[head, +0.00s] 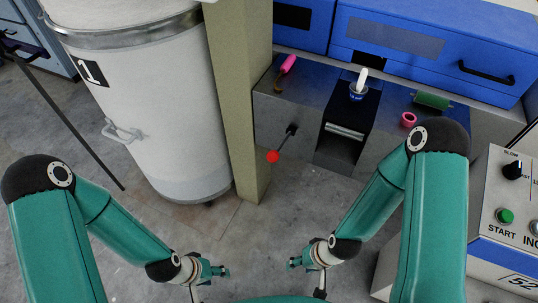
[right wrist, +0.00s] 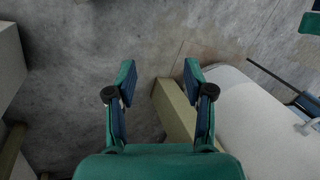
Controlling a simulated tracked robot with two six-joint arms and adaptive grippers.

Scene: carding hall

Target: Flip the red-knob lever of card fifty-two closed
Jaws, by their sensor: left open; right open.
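The red-knob lever (head: 273,157) is on the front of the grey metal machine in the head view. Its dark pivot is at the upper right and its arm slants down and left to the red ball knob. My left gripper (head: 225,271) is open and empty, low in the head view, below and left of the knob. My right gripper (head: 293,263) is open and empty, below the knob and apart from it. The lever does not show in that view.
A beige post (head: 240,100) stands just left of the lever, beside a white can (head: 150,110) marked 1. A dark chute (head: 345,130) lies right of the lever. A control box (head: 515,200) with a START button and a partly cut-off "52" stands at right. The floor below is clear.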

